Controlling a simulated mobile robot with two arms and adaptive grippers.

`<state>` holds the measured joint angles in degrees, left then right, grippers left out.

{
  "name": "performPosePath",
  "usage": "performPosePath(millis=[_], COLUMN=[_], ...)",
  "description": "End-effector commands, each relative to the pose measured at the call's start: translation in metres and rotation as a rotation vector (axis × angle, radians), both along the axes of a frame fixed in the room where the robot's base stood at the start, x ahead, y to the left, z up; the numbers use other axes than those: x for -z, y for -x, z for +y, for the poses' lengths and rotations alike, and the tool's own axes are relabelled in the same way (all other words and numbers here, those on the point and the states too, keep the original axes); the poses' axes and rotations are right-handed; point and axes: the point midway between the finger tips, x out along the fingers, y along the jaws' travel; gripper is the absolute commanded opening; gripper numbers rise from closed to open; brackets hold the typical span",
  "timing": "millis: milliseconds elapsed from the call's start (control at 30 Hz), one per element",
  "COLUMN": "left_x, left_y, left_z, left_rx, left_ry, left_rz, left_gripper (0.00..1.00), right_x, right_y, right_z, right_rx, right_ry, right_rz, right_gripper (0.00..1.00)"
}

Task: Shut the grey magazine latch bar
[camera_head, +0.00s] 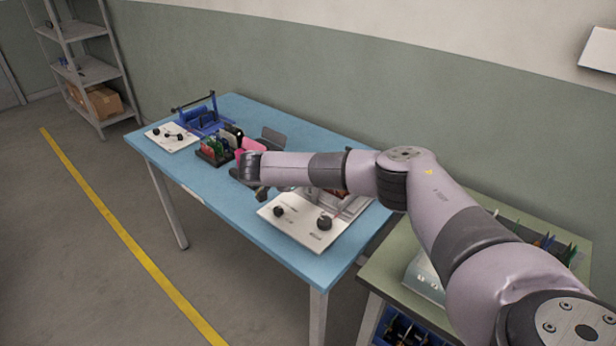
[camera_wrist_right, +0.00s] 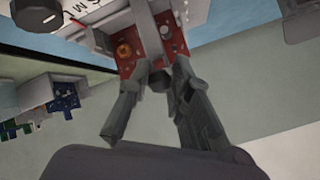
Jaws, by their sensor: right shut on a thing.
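The magazine, a grey-walled fixture with a red inside (camera_wrist_right: 125,50), hangs at the top of the right wrist view. A light grey bar (camera_wrist_right: 146,35), which looks like the latch bar, runs across it. My right gripper (camera_wrist_right: 160,75) has its fingers on either side of a small dark knob (camera_wrist_right: 158,82) near the bar's end and is shut on it. Whether the knob belongs to the bar is hard to tell. In the head view my right gripper (camera_head: 262,191) is over the blue table, and my arm hides most of the fixture (camera_head: 352,207). My left gripper is out of view.
A white panel with black knobs (camera_head: 298,224) lies at the table's near edge. Farther left are a rack of coloured pieces (camera_head: 215,152), a blue fixture (camera_head: 205,122) and another white panel (camera_head: 172,140). A green side table (camera_head: 385,270) stands at the right.

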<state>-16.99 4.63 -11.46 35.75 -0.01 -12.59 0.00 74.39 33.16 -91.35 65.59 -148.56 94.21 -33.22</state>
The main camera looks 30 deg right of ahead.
Motion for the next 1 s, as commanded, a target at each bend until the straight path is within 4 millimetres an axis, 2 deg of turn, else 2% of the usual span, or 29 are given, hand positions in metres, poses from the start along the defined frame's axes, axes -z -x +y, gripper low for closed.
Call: performPosePath(millis=[167, 200, 500, 833, 1000], left_x=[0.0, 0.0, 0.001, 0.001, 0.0], left_y=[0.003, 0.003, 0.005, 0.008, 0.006], left_z=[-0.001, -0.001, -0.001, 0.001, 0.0], left_rx=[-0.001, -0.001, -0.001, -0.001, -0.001], left_ry=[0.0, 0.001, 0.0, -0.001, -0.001], left_rz=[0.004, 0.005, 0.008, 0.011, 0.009], left_gripper=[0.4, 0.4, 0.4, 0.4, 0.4], right_x=[0.002, 0.002, 0.0, -0.002, -0.016], right_y=[0.002, 0.002, 0.001, 0.0, 0.005], right_z=[-0.002, -0.002, -0.001, 0.002, 0.019], right_rx=[0.007, 0.007, 0.003, 0.0, -0.002], right_ry=[-0.002, -0.002, -0.001, -0.001, -0.002], right_rz=[0.004, 0.004, 0.001, -0.001, -0.004], right_gripper=[0.0, 0.2, 0.39, 0.39, 0.39])
